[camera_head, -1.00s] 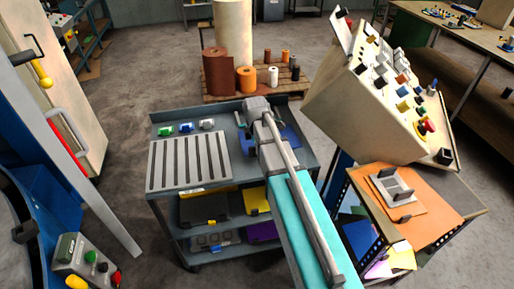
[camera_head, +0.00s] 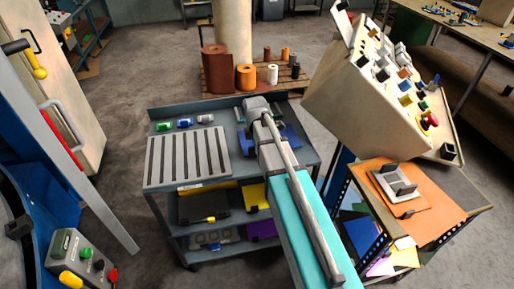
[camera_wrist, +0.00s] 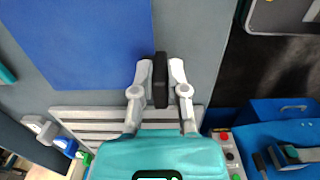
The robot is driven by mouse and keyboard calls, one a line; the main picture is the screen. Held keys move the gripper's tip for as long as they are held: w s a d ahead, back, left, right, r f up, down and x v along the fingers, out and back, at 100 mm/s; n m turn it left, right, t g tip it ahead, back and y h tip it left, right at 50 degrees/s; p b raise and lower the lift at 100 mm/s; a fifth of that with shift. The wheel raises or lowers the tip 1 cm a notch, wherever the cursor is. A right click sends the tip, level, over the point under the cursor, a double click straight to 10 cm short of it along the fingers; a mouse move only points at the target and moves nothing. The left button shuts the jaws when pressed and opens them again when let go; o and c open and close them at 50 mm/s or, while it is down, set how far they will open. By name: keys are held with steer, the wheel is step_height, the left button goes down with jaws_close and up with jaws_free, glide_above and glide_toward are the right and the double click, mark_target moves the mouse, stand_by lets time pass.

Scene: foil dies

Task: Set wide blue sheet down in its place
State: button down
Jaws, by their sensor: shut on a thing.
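The wide blue sheet (camera_wrist: 80,45) lies flat at the upper left of the wrist view, its right edge beside my fingertips. In the head view, part of a blue sheet (camera_head: 290,135) shows on the cart top, to the right of my arm. My gripper (camera_wrist: 161,80) has its black pads together, at the sheet's lower right corner. It is shut on the sheet's edge, though the pads hide the grip itself. In the head view my arm hides the gripper. I cannot tell if the sheet touches the cart top.
The grey cart (camera_head: 155,129) bears a slotted rack (camera_head: 187,157) and several small coloured blocks (camera_head: 185,123). A control console (camera_head: 375,85) and an orange-topped stand (camera_head: 425,205) are on the right. A pallet with rolls (camera_head: 245,78) stands behind.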

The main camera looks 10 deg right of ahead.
steer(key=shift+f+b, duration=0.6)
steer(key=c, duration=0.6)
jaws_free()
steer(key=shift+r, duration=0.15)
step_height(320, 180, up, 12)
steer(key=p, duration=1.2)
steer(key=shift+s, duration=0.1)
stand_by(0.4)
steer(key=shift+s+d+m+y, duration=0.15)
steer(key=shift+s+d+m, duration=0.05)
steer(key=shift+s+m, duration=4.1)
steer(key=shift+s+d+m+y, duration=0.15)
steer(key=shift+s+m, duration=3.5)
steer(key=shift+m, duration=1.15)
